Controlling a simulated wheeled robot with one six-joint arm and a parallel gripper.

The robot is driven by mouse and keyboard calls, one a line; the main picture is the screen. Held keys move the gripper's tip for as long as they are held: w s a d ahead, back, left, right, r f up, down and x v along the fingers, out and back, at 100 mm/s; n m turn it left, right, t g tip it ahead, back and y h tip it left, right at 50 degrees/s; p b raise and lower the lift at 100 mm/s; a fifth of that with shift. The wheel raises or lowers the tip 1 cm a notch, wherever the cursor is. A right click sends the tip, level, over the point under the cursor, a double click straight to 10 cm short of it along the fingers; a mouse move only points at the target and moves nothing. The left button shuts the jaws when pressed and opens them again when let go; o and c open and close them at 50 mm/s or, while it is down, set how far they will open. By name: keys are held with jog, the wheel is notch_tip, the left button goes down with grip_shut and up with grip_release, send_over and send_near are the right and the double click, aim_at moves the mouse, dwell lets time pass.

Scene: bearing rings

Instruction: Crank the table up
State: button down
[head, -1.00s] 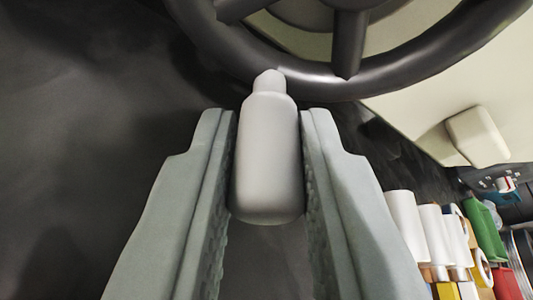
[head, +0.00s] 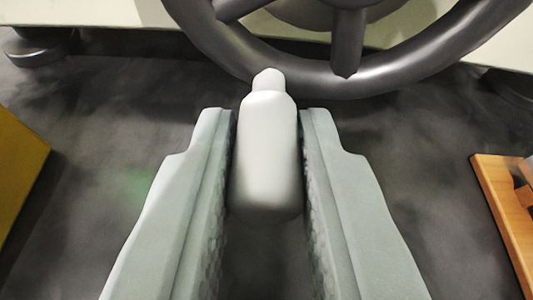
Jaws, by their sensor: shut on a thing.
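A dark handwheel (head: 400,78) with spokes shows at the top of the head view, in front of the pale body of the table (head: 150,14). A light grey crank handle (head: 266,150) sticks out from the wheel's rim towards me. My gripper (head: 268,122) has its two grey-green fingers on either side of the handle and is shut on it. The handle's neck meets the lower part of the rim. The wheel's upper part is out of the picture.
A dark grey floor (head: 110,130) lies below. A yellow block-like thing (head: 18,170) is at the left edge. An orange-brown wooden thing (head: 495,205) is at the right edge. A dark round foot (head: 38,50) stands at the upper left.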

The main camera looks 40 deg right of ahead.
jog(key=shift+w+a+r+m+t+y, duration=0.15)
jog(key=shift+a+r+m+t+y, duration=0.15)
jog(key=shift+m, duration=0.4)
jog(key=shift+w+a+r+m+t+y, duration=0.25)
jog(key=shift+m+t+y, duration=0.1)
jog(key=shift+m, duration=0.35)
jog(key=shift+w+a+r+m+t+y, duration=0.1)
jog(key=shift+a+r+m+t+y, duration=0.2)
jog(key=shift+m, duration=0.4)
jog(key=shift+w+a+r+m+t+y, duration=0.2)
jog(key=shift+r+m+t+y, duration=0.3)
jog(key=shift+m, duration=0.6)
jog(key=shift+w+a+r+m+t+y, duration=0.15)
jog(key=shift+r+m+t+y, duration=0.3)
jog(key=shift+m, duration=0.65)
jog(key=shift+s+r, duration=0.1)
jog(key=c, duration=1.3)
grip_release()
jog(key=shift+s, duration=0.1)
jog(key=v, duration=1.7)
jog(key=shift+s+a, duration=0.1)
jog(key=shift+a, duration=0.15)
